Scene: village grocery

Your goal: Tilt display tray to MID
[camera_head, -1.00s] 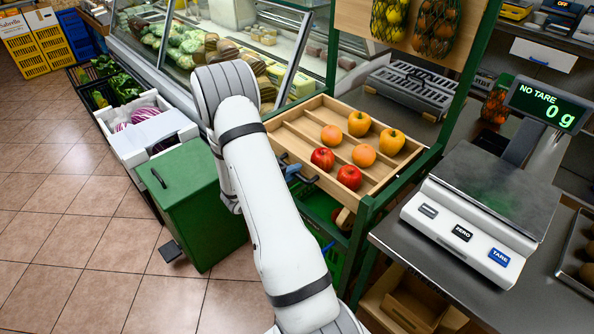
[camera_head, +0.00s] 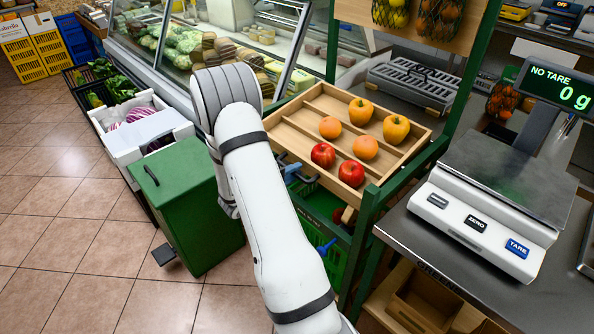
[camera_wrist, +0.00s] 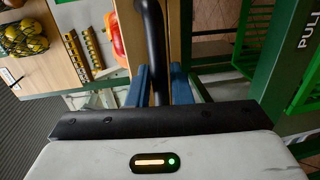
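The wooden display tray (camera_head: 290,115) sits in a green frame, with its front edge low and its far side higher. It holds oranges (camera_head: 330,127), red apples (camera_head: 351,173) and yellow-orange peppers (camera_head: 396,128) between wooden slats. A dark bar handle (camera_wrist: 155,45) is on the tray's front. My gripper (camera_head: 291,171) is at this handle, partly hidden by my arm in the head view. In the wrist view the blue fingers of my gripper (camera_wrist: 159,88) lie on both sides of the bar, close against it. A piece of fruit (camera_wrist: 115,42) shows beside it.
A green bin (camera_head: 190,200) stands left of my arm. The scale (camera_head: 475,215) on the metal counter at the right reads 0 g. Green crates (camera_head: 330,230) lie below the tray. A glass display case (camera_head: 270,60) is behind. The tiled floor at left is clear.

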